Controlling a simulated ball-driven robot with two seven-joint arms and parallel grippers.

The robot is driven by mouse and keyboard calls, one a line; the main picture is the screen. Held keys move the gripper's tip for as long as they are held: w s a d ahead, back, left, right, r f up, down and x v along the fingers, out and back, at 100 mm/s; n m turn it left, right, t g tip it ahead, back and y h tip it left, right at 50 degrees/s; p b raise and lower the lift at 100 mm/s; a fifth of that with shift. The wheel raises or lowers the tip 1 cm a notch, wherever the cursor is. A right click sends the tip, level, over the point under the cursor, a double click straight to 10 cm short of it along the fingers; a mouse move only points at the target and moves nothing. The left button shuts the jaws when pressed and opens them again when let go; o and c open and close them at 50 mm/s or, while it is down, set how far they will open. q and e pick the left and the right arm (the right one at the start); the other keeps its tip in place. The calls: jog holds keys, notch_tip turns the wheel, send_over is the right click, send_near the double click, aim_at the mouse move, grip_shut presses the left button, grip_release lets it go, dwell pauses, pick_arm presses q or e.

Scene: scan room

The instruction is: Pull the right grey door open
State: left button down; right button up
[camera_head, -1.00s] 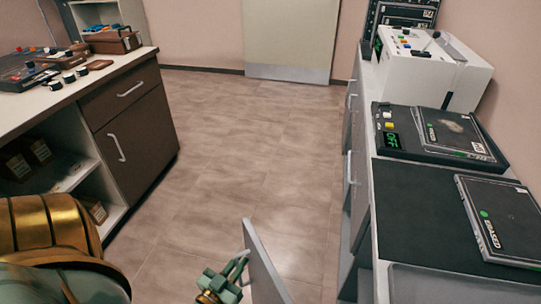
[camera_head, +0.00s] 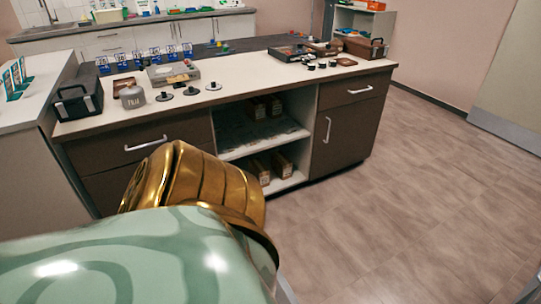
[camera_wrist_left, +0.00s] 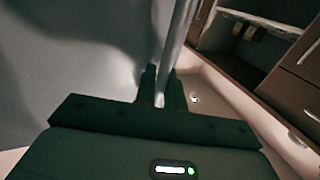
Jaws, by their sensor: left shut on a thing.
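In the left wrist view a grey door panel (camera_wrist_left: 70,60) fills the left side. A pale upright bar (camera_wrist_left: 180,40), which looks like its handle, runs down between the fingers of my left gripper (camera_wrist_left: 160,92). The gripper is shut on this bar. In the head view my left arm covers the lower left, and its gripper is out of sight. A thin grey sliver (camera_head: 285,290) shows at the bottom edge beside the arm; I cannot tell if it is the door. My right gripper is in neither view.
A brown cabinet with a pale counter (camera_head: 240,88) stands ahead, with open shelves and small items on top. A black case (camera_head: 77,98) sits at its left end. The tiled floor (camera_head: 410,215) to the right is clear. A pale door (camera_head: 515,80) stands at the far right.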

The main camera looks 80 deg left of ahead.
pick_arm(q)
jog(key=shift+s+d, duration=0.3)
jog(key=shift+s, duration=0.45)
jog(key=shift+s+d, duration=0.35)
jog(key=shift+s, duration=0.4)
jog(key=shift+s+d, duration=0.3)
jog(key=shift+s, duration=0.45)
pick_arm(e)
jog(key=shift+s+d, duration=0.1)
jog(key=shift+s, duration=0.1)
pick_arm(q)
jog(key=c, duration=1.9)
grip_release()
jog(key=b+v, duration=0.1)
jog(key=v, duration=1.1)
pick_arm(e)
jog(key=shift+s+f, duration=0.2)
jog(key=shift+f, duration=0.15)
